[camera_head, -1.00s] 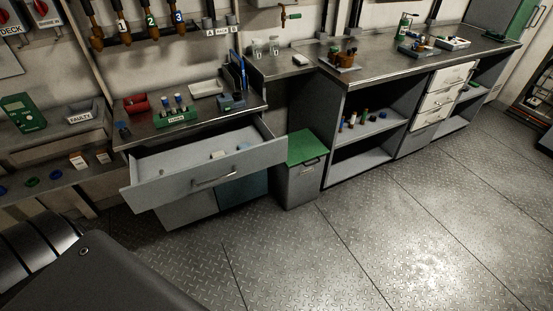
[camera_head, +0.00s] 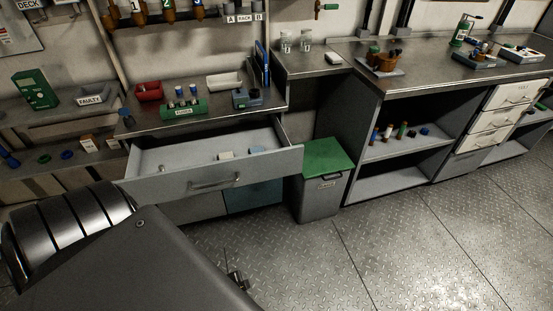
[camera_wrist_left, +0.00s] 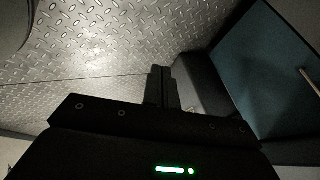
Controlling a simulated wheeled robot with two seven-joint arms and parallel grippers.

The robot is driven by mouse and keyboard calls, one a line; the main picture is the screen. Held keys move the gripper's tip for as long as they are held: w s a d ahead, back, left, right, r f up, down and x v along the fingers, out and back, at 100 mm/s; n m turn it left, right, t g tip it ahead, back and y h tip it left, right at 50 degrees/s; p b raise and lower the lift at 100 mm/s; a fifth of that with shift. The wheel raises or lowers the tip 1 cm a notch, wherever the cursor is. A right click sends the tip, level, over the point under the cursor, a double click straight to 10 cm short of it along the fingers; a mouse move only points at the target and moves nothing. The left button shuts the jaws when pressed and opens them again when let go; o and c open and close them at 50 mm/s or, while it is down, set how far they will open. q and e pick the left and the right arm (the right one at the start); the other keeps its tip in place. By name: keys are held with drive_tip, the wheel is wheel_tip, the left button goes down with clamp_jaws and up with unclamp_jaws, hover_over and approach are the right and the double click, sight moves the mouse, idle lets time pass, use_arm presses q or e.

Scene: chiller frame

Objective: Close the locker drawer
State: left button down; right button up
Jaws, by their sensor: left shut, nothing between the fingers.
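The locker drawer (camera_head: 268,171) is pulled out from under the workbench in the head view, with a grey front and a bar handle (camera_head: 215,183). A few small items lie inside, including a whitish block (camera_head: 226,155). My left arm covers the lower left of the head view, and a small dark part, possibly of the gripper, shows past its edge. In the left wrist view my left gripper (camera_wrist_left: 160,72) is shut and empty above the floor. A teal cabinet door (camera_wrist_left: 270,75) stands at its right. My right gripper is not in view.
A grey bin with a green lid (camera_head: 322,158) stands right of the drawer. The workbench top (camera_head: 150,122) above holds a red tray (camera_head: 149,93) and a green rack (camera_head: 183,109). Open shelves stand further right. The metal floor (camera_head: 400,240) in front is clear.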

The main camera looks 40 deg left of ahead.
use_arm(q)
drive_tip(key=w+a+r+m+t+b, duration=0.2)
drive_tip(key=w+a+t+b, duration=0.1)
drive_tip(key=w, duration=0.6)
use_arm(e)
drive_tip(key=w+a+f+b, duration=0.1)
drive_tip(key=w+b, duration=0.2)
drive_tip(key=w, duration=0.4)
use_arm(q)
drive_tip(key=m+t+y+b, duration=0.2)
drive_tip(key=m+t+b, duration=0.5)
drive_tip(key=t, duration=0.2)
approach(281, 164)
drive_tip(key=s+d, duration=0.4)
drive_tip(key=s, duration=0.2)
drive_tip(key=w+a, duration=0.1)
drive_tip(key=w, duration=0.2)
drive_tip(key=w+a, duration=0.2)
drive_tip(key=w, duration=0.2)
drive_tip(key=w+a+b, duration=0.1)
drive_tip(key=w, duration=0.3)
drive_tip(key=shift+w+a+r, duration=0.25)
drive_tip(key=shift+a, duration=0.25)
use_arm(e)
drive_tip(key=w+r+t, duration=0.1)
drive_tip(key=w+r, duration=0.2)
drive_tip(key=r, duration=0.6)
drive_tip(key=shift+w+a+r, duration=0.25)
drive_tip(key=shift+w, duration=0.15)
